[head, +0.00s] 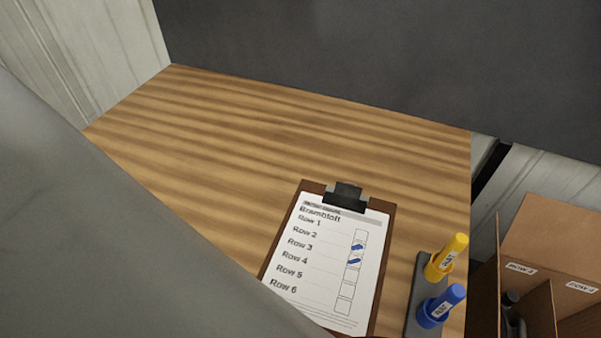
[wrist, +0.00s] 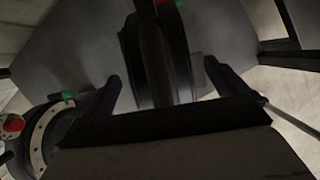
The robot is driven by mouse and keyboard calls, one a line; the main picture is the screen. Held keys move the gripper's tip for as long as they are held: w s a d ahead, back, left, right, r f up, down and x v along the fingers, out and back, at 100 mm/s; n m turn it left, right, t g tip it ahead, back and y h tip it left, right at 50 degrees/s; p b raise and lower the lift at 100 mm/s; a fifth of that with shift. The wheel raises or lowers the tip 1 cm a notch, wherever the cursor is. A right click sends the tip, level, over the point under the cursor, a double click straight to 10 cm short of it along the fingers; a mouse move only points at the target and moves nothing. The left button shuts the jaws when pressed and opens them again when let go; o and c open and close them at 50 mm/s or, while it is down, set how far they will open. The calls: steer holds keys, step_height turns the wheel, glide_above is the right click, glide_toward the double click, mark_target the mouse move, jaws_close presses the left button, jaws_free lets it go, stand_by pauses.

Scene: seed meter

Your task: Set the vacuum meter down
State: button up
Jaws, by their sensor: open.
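In the wrist view, my gripper (wrist: 162,88) is open, with one dark finger on each side. A dark, rounded, handle-like part (wrist: 153,55) stands between the fingers, with gaps showing at both sides. It may belong to the vacuum meter, but I cannot tell for sure. At the lower left of the wrist view is a round part with a pale ring of holes (wrist: 42,138), beside a red knob-like piece (wrist: 13,125). What these parts rest on is hidden. The head view shows neither my gripper nor any clear vacuum meter.
The wooden table (head: 230,130) is bare at its back and middle. A clipboard (head: 388,225) with a row list lies at its front. A holder with a yellow marker (head: 447,257) and a blue marker (head: 440,306) stands right of it. A divided cardboard box (head: 550,232) is beyond the right edge.

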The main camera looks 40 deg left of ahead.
steer(key=shift+r, duration=0.1)
steer(key=shift+s+r, duration=0.1)
steer(key=shift+r, duration=0.25)
steer(key=s, duration=0.4)
steer(key=s+a+b, duration=0.1)
steer(key=s, duration=0.3)
steer(key=s+b, duration=0.1)
steer(key=s, duration=0.3)
steer(key=shift+a+r, duration=0.25)
steer(key=shift+a, duration=0.1)
